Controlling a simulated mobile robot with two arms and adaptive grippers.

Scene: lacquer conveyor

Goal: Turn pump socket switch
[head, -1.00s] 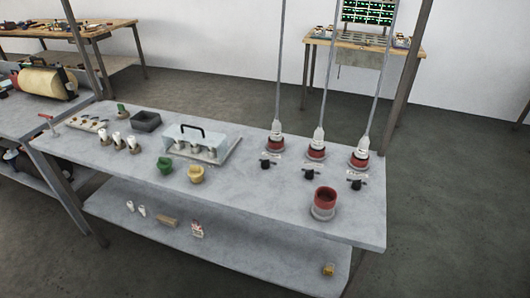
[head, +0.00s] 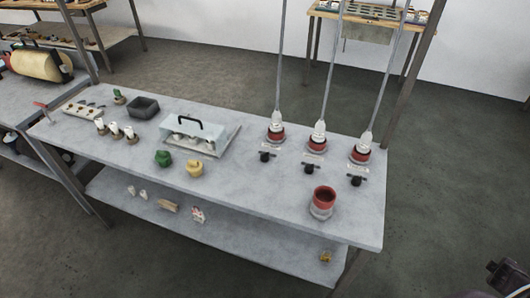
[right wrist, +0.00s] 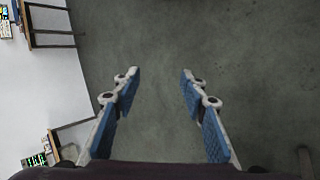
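Three red sockets with white plugs and grey rods stand along the back right of the table: the left socket (head: 276,134), the middle socket (head: 316,144) and the right socket (head: 360,153). A black switch knob sits in front of each: left switch (head: 265,156), middle switch (head: 309,168), right switch (head: 355,181). The labels are too small to read, so I cannot tell which is the pump's. My right gripper (right wrist: 157,75) is open and empty above bare floor, away from the table. Part of my right arm shows at the head view's lower right corner. My left gripper is not in view.
A red cup-like part (head: 323,199) stands in front of the switches. A clear-covered box with a black handle (head: 190,139), green (head: 163,159) and yellow (head: 194,168) pieces and a dark tray (head: 144,106) stand further left. The grey table (head: 250,205) has a lower shelf. Floor is clear at right.

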